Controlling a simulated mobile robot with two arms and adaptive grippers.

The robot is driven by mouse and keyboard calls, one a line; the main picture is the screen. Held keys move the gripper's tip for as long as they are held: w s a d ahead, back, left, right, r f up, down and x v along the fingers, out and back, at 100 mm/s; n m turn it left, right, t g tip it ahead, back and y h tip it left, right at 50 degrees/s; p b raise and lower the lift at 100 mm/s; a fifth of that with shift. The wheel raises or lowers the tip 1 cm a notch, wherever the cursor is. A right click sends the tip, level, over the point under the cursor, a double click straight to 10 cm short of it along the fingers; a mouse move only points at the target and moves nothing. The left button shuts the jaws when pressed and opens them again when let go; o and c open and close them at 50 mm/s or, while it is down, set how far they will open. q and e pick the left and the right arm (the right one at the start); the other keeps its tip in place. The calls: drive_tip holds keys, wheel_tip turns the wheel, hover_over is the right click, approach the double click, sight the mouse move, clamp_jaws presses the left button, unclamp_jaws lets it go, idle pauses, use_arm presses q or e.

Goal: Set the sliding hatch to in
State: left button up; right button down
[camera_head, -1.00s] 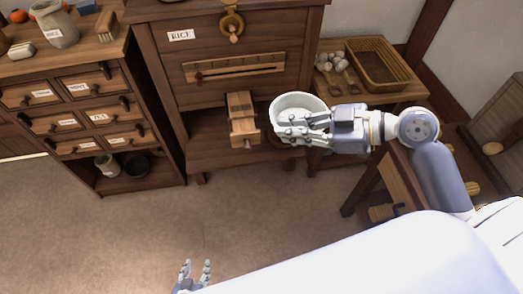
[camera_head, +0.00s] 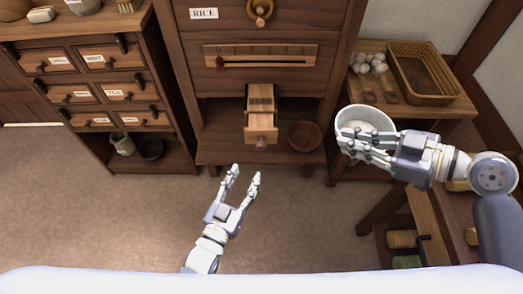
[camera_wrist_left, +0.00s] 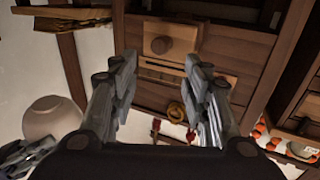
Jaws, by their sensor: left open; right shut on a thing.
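The sliding hatch (camera_head: 260,118) is a light wooden slide with a round knob on its front, and it sticks out of the rice chest (camera_head: 215,97). It also shows between my fingers in the left wrist view (camera_wrist_left: 170,40). My left gripper (camera_head: 246,172) is open and empty, below the hatch in the head view, apart from its knob. My right gripper (camera_head: 368,146) is shut on a white pot (camera_head: 364,115), right of the hatch. The pot also shows in the left wrist view (camera_wrist_left: 50,117). My fingers cover part of the pot.
A brown bowl (camera_head: 304,135) stands on the chest's lower shelf, right of the hatch. A scale board (camera_head: 262,56) is above. A drawer cabinet (camera_head: 105,90) stands left; a side table with a basket (camera_head: 455,95) stands right. The floor in front is clear.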

use_arm(q)
drive_tip(key=b, duration=0.1)
approach(256, 137)
drive_tip(key=w+d, duration=0.4)
drive_tip(key=shift+w+d+f, duration=0.1)
drive_tip(key=shift+d+f, duration=0.05)
drive_tip(key=shift+d, duration=0.05)
use_arm(e)
drive_tip(key=shift+f, duration=0.55)
